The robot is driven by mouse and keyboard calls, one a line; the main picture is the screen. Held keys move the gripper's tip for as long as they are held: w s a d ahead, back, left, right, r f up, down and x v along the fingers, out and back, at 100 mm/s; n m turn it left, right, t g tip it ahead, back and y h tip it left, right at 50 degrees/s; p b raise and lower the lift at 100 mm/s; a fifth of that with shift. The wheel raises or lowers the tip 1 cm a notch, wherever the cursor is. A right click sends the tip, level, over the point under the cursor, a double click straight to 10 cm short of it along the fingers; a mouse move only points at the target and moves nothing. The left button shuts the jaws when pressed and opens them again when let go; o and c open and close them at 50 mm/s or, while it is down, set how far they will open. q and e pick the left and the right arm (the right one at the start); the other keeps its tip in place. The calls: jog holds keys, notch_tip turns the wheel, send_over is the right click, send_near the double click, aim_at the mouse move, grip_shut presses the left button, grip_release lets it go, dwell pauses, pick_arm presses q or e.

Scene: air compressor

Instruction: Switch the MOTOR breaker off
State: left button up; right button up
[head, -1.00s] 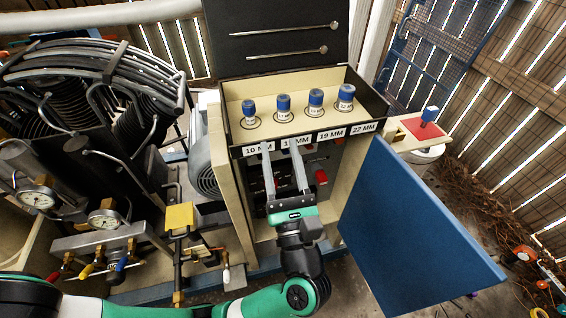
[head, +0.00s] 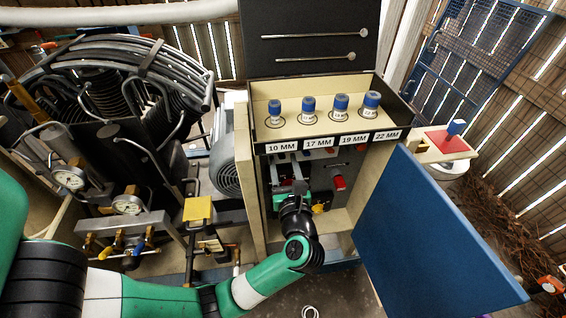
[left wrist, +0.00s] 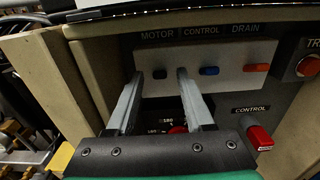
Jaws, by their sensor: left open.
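The white breaker panel (left wrist: 232,68) inside the open cabinet carries the labels MOTOR, CONTROL and DRAIN. The MOTOR breaker (left wrist: 159,75) is a small black toggle, left of the blue CONTROL toggle (left wrist: 209,71) and the orange DRAIN toggle (left wrist: 256,67). My left gripper (left wrist: 160,82) is open. Its fingers appear on either side of the MOTOR toggle in the left wrist view; contact cannot be told. In the head view my left gripper (head: 287,176) reaches into the cabinet below the socket shelf. The toggle's on or off position is unclear. My right gripper is not in view.
A red CONTROL switch (left wrist: 260,138) sits below right of the panel. The socket shelf (head: 260,110) overhangs the opening. The blue cabinet door (head: 430,235) stands open at right. The compressor motor (head: 226,165) is left of the cabinet.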

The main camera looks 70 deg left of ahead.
pick_arm(q)
jog(key=shift+w+a, duration=0.15)
jog(key=shift+a, duration=0.45)
grip_shut()
